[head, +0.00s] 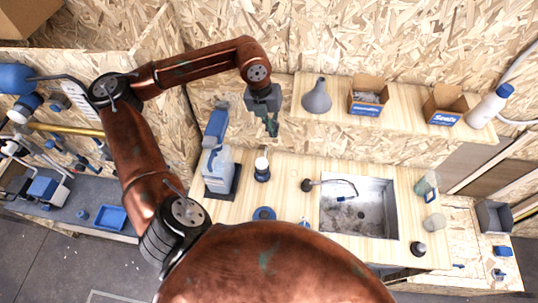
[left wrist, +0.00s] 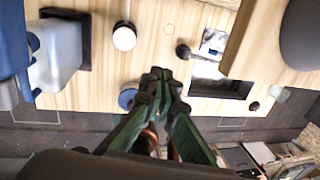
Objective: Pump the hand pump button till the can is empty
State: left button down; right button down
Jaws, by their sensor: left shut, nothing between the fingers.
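A translucent can (head: 218,172) with a blue top (head: 216,125) stands on a dark base on the wooden counter, left of the sink. It also shows at the left of the left wrist view (left wrist: 60,55). A round white button-like cap (head: 261,163) on a dark stem stands just right of the can; it also shows in the left wrist view (left wrist: 124,38). I cannot tell for certain that it is the pump button. My left gripper (head: 271,128) is shut and empty, above the counter, apart from both. Its green fingertips meet in the left wrist view (left wrist: 160,76). My right gripper is out of view.
A sink (head: 325,220) with a dark tap is set in the counter (head: 290,205). A shelf (head: 420,118) behind holds a grey funnel (head: 317,97), two boxes and a white bottle (head: 488,108). A blue round item (head: 264,213) lies near the front edge.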

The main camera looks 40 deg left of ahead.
pick_arm(q)
jog(key=g+y, duration=0.1)
jog(key=y, duration=0.1)
send_over(262, 162)
notch_tip(262, 162, down, 5)
jog(key=shift+r+n, duration=0.1)
jog(key=shift+n, duration=0.3)
notch_tip(262, 162, down, 12)
jog(key=p, duration=0.4)
jog(key=shift+f, duration=1)
